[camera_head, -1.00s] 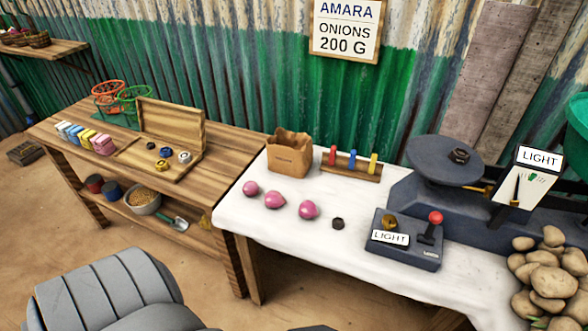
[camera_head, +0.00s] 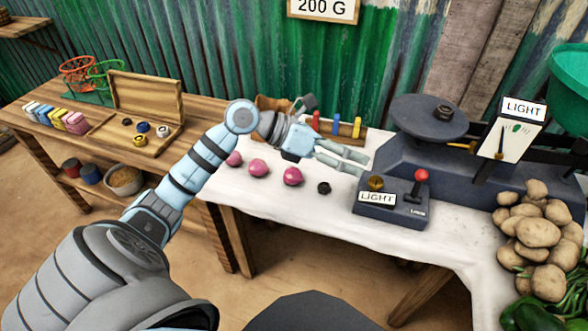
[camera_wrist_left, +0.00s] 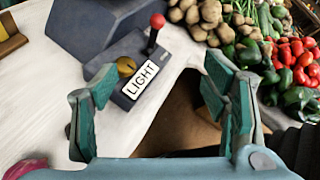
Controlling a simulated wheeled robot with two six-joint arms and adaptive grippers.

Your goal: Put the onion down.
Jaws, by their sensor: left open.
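Three pink onions lie in a row on the white cloth in the head view: a left one (camera_head: 234,159), a middle one (camera_head: 258,168) and a right one (camera_head: 292,176). Part of a pink onion (camera_wrist_left: 26,168) shows at the lower left of the left wrist view. My left gripper (camera_head: 364,166) reaches across the table above the cloth, right of the onions and close to the lever box. Its fingers are apart, and it shows empty in the left wrist view (camera_wrist_left: 160,82). My right gripper is out of view.
The box with a red lever and LIGHT label (camera_head: 390,198) stands before the scale (camera_head: 428,118), whose pan holds a dark weight (camera_head: 444,112). A black weight (camera_head: 324,188) lies beside the onions. Potatoes (camera_head: 535,232) are at right.

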